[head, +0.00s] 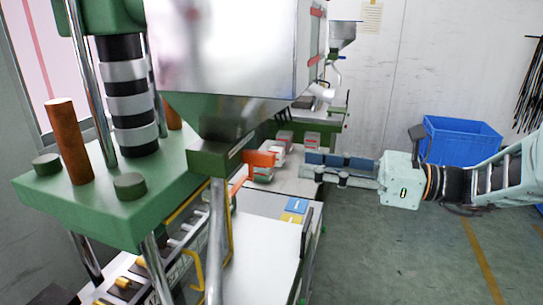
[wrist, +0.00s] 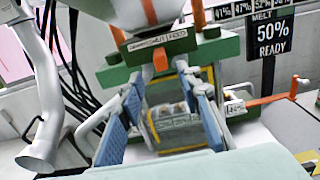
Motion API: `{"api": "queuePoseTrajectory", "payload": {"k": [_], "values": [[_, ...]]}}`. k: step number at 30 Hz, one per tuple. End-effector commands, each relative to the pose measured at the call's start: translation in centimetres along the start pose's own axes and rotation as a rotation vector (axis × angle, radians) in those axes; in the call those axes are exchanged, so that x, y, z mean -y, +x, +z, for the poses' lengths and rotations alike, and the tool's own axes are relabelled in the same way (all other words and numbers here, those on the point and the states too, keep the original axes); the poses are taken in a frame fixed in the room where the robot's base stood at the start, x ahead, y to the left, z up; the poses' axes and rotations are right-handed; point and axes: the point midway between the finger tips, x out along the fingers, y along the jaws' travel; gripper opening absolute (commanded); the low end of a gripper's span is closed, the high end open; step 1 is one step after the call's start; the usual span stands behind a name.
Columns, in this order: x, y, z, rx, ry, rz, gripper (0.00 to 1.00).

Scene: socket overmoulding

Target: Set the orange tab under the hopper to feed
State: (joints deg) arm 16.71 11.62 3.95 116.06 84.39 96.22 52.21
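The orange tab (head: 259,158) sticks out from the green block (head: 212,160) under the metal hopper (head: 235,50). In the wrist view the tab (wrist: 160,60) hangs near the middle of the block's front, below a small plate (wrist: 157,40) whose lettering is hard to read. The tab's setting cannot be told surely. My gripper (head: 306,165) is to the right of the tab, pointing at it, with a gap between. In the wrist view its two blue-padded fingers (wrist: 159,88) are apart and empty, with the tab ahead of and slightly above the gap between them.
A green press with steel columns (head: 110,190) stands at the left. A white table (head: 260,245) below holds blue and yellow cards (head: 294,209). A yellow-framed guard (wrist: 182,75) lies beyond my fingers. A sign reading 50% READY (wrist: 270,45) is at right. A blue crate (head: 455,140) stands behind my arm.

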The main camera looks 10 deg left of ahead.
Motion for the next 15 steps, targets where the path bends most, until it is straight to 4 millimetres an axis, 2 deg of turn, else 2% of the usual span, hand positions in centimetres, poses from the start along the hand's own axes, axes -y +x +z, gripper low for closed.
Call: {"api": "queuePoseTrajectory", "payload": {"k": [5, 15], "values": [[-0.2, 2.4, 0.1, 0.001, 0.002, 0.006, 0.32], [-0.1, 8.6, 0.0, -0.002, 0.000, 0.003, 0.32]]}}
